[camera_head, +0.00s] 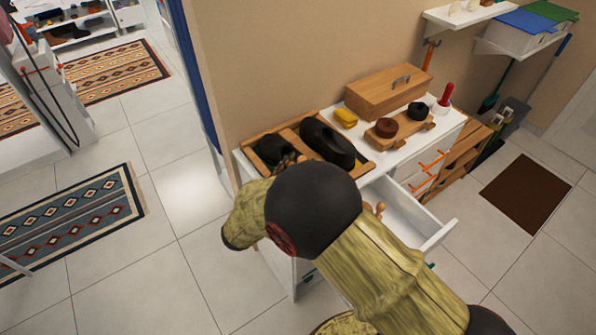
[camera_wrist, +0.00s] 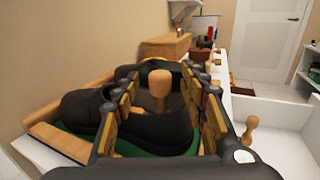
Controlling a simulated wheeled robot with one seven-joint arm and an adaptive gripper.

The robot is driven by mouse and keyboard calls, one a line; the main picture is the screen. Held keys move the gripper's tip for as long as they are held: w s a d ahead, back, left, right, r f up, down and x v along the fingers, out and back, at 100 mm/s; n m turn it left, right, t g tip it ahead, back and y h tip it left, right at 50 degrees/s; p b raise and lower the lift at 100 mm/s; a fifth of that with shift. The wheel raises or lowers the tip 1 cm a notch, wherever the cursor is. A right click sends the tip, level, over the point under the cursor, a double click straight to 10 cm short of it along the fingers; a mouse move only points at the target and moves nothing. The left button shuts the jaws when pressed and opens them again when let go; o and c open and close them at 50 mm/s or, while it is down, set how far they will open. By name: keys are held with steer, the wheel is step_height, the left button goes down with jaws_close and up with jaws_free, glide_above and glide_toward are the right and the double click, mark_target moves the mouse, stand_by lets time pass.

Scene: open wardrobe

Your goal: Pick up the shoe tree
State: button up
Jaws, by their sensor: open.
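My gripper (camera_wrist: 160,80) is open in the wrist view, its two fingers on either side of a light wooden knob (camera_wrist: 159,88). The knob looks like the handle of the shoe tree and rises from a black shoe; its lower part is hidden. A gap shows on both sides of it. One black shoe (camera_wrist: 88,107) lies to the left in the wrist view. In the head view the shoes (camera_head: 327,142) sit on a wooden rack (camera_head: 370,166), and my arm hides most of my gripper. A similar wooden knob (camera_wrist: 251,132) stands in the open drawer, also seen in the head view (camera_head: 380,208).
The open white drawer (camera_head: 438,236) juts out beside the rack. Behind the shoes are a yellow item (camera_head: 346,117), a wooden box (camera_head: 388,92) and brushes (camera_head: 387,127) on a wooden stand. A beige wall rises behind the cabinet top.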

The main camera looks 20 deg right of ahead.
steer(key=shift+x, duration=1.1)
steer(key=c, duration=0.3)
steer(key=c, duration=0.8)
jaws_close()
